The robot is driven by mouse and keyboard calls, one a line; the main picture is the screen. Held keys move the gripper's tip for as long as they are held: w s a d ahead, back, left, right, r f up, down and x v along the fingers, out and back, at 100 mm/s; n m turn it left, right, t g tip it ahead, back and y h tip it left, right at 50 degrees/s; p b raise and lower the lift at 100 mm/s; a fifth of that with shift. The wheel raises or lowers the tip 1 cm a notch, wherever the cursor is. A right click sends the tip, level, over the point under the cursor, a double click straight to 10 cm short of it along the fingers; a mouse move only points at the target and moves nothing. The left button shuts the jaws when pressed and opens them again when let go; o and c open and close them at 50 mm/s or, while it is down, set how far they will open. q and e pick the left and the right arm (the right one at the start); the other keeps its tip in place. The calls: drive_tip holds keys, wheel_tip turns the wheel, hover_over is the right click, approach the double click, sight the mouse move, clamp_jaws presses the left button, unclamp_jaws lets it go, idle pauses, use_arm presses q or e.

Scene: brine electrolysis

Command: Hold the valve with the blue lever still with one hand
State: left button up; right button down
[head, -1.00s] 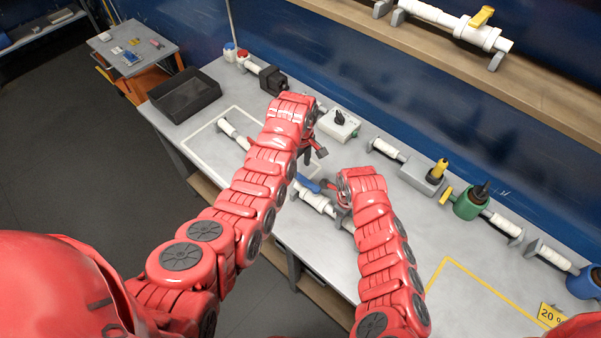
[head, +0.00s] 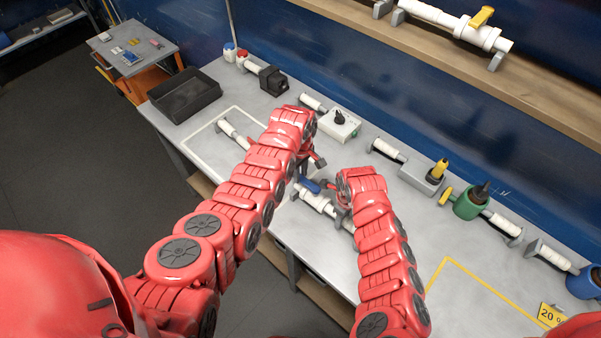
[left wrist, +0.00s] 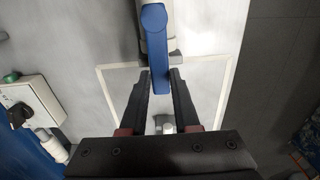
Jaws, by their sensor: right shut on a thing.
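The valve with the blue lever lies in a white pipe (head: 313,198) along the front of the bench. Its blue lever (head: 308,184) shows beside my left gripper. In the left wrist view the blue lever (left wrist: 153,35) runs down to between the two fingertips; I cannot tell whether they touch it. My left gripper (left wrist: 160,74) is open; in the head view its fingers (head: 315,164) are partly hidden by my arm. My right gripper (head: 338,196) is shut on the white pipe of the valve, mostly hidden behind my right wrist.
A white box with a black knob (head: 338,125) stands behind the grippers. A green-bodied valve (head: 468,205) and a yellow-handled unit (head: 430,178) stand to the right. A black tray (head: 186,97) is at the far left. The bench inside the yellow outline (head: 447,262) is clear.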

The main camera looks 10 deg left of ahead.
use_arm(q)
clamp_jaws()
idle(1.0)
